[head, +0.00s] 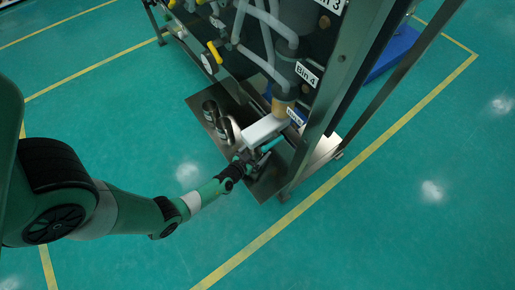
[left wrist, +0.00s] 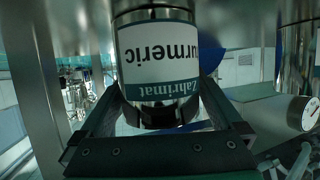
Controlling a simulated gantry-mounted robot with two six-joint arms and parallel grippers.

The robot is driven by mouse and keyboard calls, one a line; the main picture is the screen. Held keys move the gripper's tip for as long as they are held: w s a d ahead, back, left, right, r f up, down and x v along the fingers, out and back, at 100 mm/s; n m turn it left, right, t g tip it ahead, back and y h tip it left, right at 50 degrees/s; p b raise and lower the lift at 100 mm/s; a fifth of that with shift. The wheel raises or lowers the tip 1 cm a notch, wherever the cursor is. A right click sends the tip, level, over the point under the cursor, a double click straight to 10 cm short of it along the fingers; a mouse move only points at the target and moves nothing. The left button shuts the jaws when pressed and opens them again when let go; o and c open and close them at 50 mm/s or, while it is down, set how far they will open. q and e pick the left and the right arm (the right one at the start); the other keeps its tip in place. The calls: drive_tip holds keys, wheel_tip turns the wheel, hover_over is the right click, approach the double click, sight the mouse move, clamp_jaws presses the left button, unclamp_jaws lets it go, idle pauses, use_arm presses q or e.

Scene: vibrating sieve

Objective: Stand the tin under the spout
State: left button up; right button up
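A metal tin (left wrist: 160,60) with a white and dark-teal label reading "Zahrimat Turmeric" fills the middle of the left wrist view; its lettering appears upside down there. The two fingers of my left gripper (left wrist: 162,100) lie along both sides of the tin and look closed on it. In the head view my left gripper (head: 252,163) is over the front of the metal tray, beside a white block-like part; the tin is hard to make out there. A tan spout-like outlet (head: 284,104) hangs below the "Bin 4" sign, above that part. My right gripper is not in view.
Two dark metal cylinders (head: 211,111) (head: 226,130) stand on the tray (head: 264,185), left of the white part (head: 264,129). A steel frame post (head: 330,85) rises close to the right of the gripper. Green floor in front is clear.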

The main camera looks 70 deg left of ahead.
use_arm(q)
drive_tip(key=shift+s, duration=0.1)
drive_tip(key=shift+r, duration=0.15)
drive_tip(key=p+v, duration=0.4)
drive_tip(key=v, duration=0.8)
